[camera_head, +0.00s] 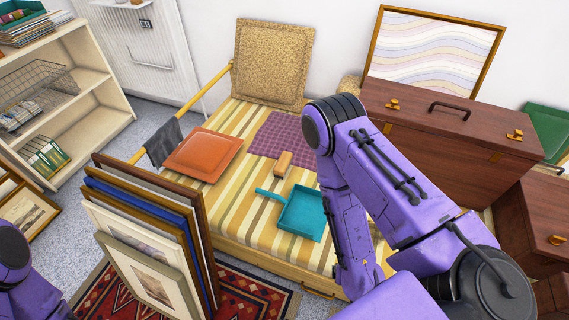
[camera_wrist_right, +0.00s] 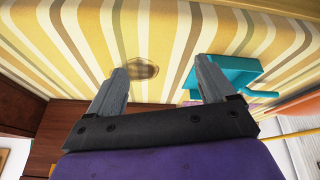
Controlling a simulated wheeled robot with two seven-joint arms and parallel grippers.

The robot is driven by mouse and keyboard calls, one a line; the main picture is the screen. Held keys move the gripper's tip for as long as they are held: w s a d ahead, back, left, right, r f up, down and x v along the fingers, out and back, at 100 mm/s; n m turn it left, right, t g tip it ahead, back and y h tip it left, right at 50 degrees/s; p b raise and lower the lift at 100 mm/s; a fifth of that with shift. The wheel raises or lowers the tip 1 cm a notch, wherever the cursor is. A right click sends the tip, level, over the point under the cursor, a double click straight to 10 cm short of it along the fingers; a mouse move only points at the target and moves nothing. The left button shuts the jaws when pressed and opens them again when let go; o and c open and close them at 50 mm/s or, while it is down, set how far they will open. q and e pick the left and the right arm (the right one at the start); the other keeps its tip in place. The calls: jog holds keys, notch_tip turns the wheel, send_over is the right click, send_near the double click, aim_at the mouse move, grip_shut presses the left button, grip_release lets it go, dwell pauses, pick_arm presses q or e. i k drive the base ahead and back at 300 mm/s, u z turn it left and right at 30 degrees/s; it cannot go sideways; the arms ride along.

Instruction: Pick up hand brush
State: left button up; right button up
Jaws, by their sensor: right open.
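A small tan block-like thing (camera_head: 283,163), possibly the hand brush, lies on the striped bed cover by the purple checked cloth. In front of it lies a teal dustpan (camera_head: 301,213), its handle pointing left; it also shows in the right wrist view (camera_wrist_right: 225,72). My right gripper (camera_wrist_right: 162,68) is open and empty above the cover. A small brown oval thing (camera_wrist_right: 142,70) shows between its fingers, nearer the left one. I cannot tell whether it is the brush. In the head view my right arm hides the gripper. My left gripper is out of view.
An orange cushion (camera_head: 203,154) lies left of the dustpan. Framed prints (camera_head: 147,235) lean upright at the bed's front left. Brown cases (camera_head: 450,135) stand on the right. A yellow pole (camera_head: 190,103) slants across the bed's left side.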

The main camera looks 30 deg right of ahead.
aim_at(280, 170)
jog(key=z, duration=0.65)
jog(key=i, duration=0.35)
jog(key=u, duration=1.1)
